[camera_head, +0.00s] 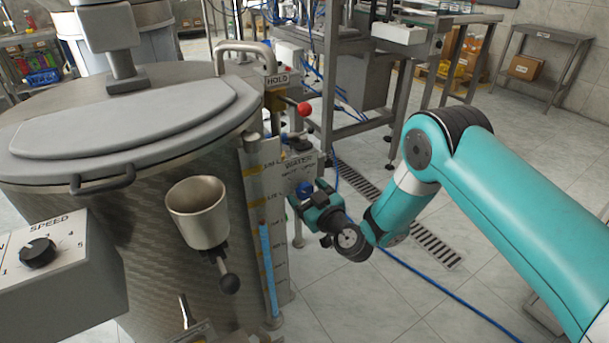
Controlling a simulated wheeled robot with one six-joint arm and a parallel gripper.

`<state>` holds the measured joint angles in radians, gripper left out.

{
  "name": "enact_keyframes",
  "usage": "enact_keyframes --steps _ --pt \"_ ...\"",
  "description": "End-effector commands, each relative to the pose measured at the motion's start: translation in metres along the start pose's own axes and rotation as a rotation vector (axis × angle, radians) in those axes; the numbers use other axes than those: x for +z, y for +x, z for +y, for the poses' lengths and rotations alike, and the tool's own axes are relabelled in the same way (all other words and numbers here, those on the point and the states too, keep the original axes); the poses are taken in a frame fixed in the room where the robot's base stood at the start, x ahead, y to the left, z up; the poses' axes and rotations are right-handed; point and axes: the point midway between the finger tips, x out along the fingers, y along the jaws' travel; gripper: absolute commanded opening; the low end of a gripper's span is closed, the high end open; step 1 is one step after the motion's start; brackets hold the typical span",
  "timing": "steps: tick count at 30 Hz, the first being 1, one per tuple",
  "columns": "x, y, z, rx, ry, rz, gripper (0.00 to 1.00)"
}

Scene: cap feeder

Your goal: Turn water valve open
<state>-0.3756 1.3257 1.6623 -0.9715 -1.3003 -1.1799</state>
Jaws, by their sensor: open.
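A grey plate labelled WATER (299,166) is fixed beside the steel tank, with smaller lettering under the word that is hard to read. A blue knob (304,188), likely the water valve's handle, shows just below the plate. My gripper (307,194) is at this knob, coming from the lower right. Its jaws are open, with the knob showing between or just behind the fingertips. I cannot tell whether they touch it. The gripper hides the knob's lower part and any valve body behind it.
The large lidded steel tank (150,215) fills the left, with a steel cup (198,212) on its side. A level tube with blue liquid (269,270) stands close left of my gripper. A red ball lever (304,109) is above the plate. A blue hose (440,292) crosses the open floor.

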Motion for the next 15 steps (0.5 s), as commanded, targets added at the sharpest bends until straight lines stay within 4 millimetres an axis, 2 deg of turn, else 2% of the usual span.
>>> enact_keyframes --steps 1,7,15 --pt "-0.007 0.004 0.001 -0.002 -0.001 0.000 0.76" --pt "-0.004 0.013 0.002 0.002 0.000 0.001 0.76" --pt "0.000 0.016 0.002 0.004 0.002 0.000 0.76"
